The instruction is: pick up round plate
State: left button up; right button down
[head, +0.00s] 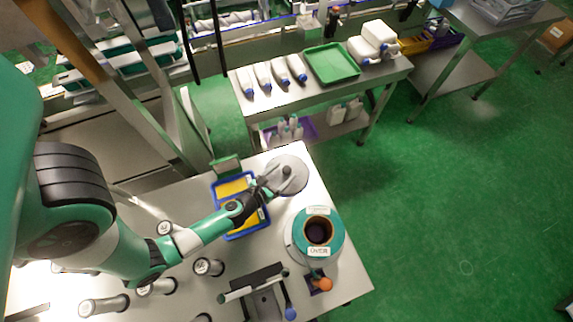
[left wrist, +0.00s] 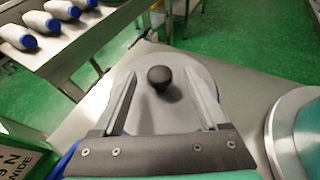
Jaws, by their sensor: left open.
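The round plate (head: 292,177) is a flat grey disc with a dark knob in its middle. It lies at the far corner of the near steel table (head: 335,268). My left gripper (head: 272,183) is open at the near left side of the plate. In the left wrist view the plate (left wrist: 155,112) lies below and beyond the fingers, and its black knob (left wrist: 160,77) stands between the two fingertips (left wrist: 160,82). I see no contact between fingers and knob. My right gripper is not in view.
A blue tray with yellow contents (head: 232,188) lies under my left forearm. A green and white roll (head: 318,231) stands right of the plate. A back table (head: 290,98) holds white bottles (head: 262,75) and a green tray (head: 331,64). Green floor separates the tables.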

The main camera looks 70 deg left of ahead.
aim_at(290, 164)
pick_arm(q)
jog(key=x, duration=0.2)
jog(key=shift+w+a+f, duration=0.2)
jog(key=shift+w, duration=0.1)
jog(key=shift+c, duration=0.3)
grip_shut()
